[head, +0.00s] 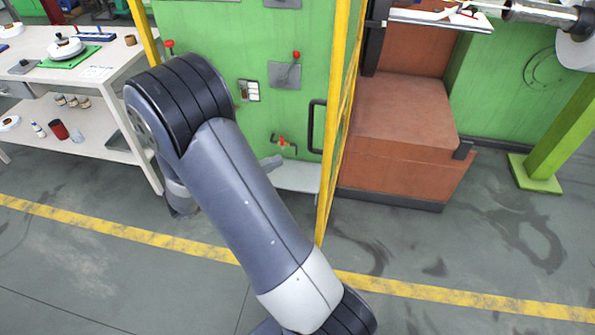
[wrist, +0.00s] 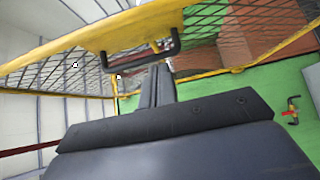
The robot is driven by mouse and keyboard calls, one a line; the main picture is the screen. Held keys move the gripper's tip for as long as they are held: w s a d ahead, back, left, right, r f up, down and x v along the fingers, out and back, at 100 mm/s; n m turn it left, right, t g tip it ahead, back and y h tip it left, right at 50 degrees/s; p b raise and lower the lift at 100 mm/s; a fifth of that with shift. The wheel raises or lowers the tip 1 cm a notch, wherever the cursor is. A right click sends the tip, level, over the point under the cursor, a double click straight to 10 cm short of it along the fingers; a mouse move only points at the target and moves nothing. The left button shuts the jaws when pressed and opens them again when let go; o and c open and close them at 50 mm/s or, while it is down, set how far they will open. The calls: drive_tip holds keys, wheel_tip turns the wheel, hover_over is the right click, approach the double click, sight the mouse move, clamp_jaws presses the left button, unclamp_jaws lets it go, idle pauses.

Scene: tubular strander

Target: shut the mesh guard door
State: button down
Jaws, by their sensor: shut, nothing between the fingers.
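The mesh guard door (head: 333,130) has a yellow frame and stands open, seen nearly edge-on in the head view beside the green machine front. In the wrist view its yellow frame (wrist: 100,38) and dark mesh cross the upper part. A black bar handle (wrist: 140,56) is fixed to that frame; it also shows in the head view (head: 312,126). My gripper (wrist: 160,68) is shut and empty, its fingertips close to the handle's right part in the wrist view. I cannot tell whether they touch it. My arm hides most of the gripper in the head view.
A green panel (head: 225,45) with levers and a red-handled valve (head: 284,143) stands behind my arm. A red-brown block (head: 400,120) stands right of the door. A white workbench (head: 90,75) is at left. Floor with a yellow line (head: 440,294) is clear in front.

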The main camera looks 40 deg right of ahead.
drive_tip(key=s+d+p, duration=0.3)
drive_tip(key=d, duration=0.5)
drive_tip(key=shift+s+d, duration=0.25)
drive_tip(key=shift+d, duration=0.15)
